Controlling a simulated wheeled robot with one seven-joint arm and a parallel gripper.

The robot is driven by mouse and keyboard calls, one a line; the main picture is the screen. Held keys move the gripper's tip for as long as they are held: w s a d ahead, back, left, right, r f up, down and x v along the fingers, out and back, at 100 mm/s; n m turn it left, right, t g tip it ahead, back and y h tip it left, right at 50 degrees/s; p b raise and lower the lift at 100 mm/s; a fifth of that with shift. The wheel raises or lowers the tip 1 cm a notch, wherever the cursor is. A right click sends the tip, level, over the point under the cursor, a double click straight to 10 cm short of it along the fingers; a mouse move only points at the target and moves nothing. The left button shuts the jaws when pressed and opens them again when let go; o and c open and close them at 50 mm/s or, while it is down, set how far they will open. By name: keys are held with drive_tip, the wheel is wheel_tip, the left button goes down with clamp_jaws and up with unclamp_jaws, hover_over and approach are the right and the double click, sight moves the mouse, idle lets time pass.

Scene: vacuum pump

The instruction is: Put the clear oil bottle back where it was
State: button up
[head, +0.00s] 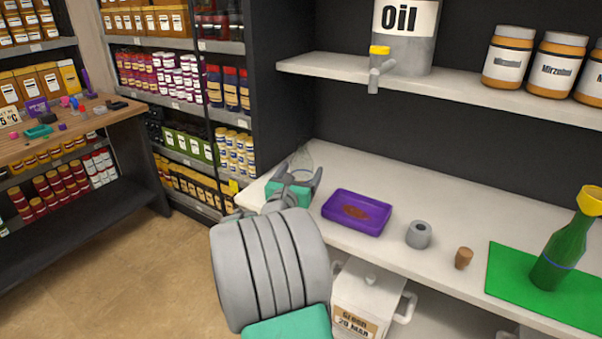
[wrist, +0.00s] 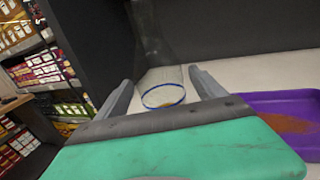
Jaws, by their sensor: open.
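The clear oil bottle (wrist: 162,88) is see-through, with a blue ring and a little yellowish content low down. In the wrist view it appears upright on the white counter, just beyond and between my two fingers. In the head view only its faint upper part (head: 302,157) shows, at the counter's left end behind my gripper (head: 300,172). My gripper is open, with its fingers spread toward the bottle; it also shows in the wrist view (wrist: 160,78). I cannot tell whether either finger touches the glass.
Right of my gripper a purple tray (head: 376,227) holds brown material. Further right are a grey cylinder (head: 419,235), a cork (head: 463,258), and a green mat (head: 505,281) bearing a green bottle (head: 562,254). A shelf (head: 460,92) with an oil container (head: 405,45) hangs above.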

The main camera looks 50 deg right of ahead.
drive_tip(key=b+v, duration=0.1)
drive_tip(key=v, duration=1.1)
drive_tip(key=w+a+f+m+y, duration=0.2)
drive_tip(key=a+f+m+y, duration=0.5)
drive_tip(key=a, duration=0.4)
drive_tip(key=w+a+f+m+y, duration=0.2)
drive_tip(key=a+f+m+y, duration=0.3)
drive_tip(key=a+m, duration=0.5)
drive_tip(key=s+a+m+g+y, duration=0.1)
drive_tip(key=s+a+m+y, duration=0.1)
drive_tip(key=a, duration=0.5)
drive_tip(key=s+a+m+g+y, duration=0.2)
drive_tip(key=s+a, duration=0.3)
drive_tip(key=a, duration=0.3)
drive_tip(key=shift+s+f+m+y, duration=0.35)
drive_tip(key=shift+f+m+y, duration=0.05)
drive_tip(key=shift+f+y, duration=0.1)
drive_tip(key=shift+a, duration=0.1)
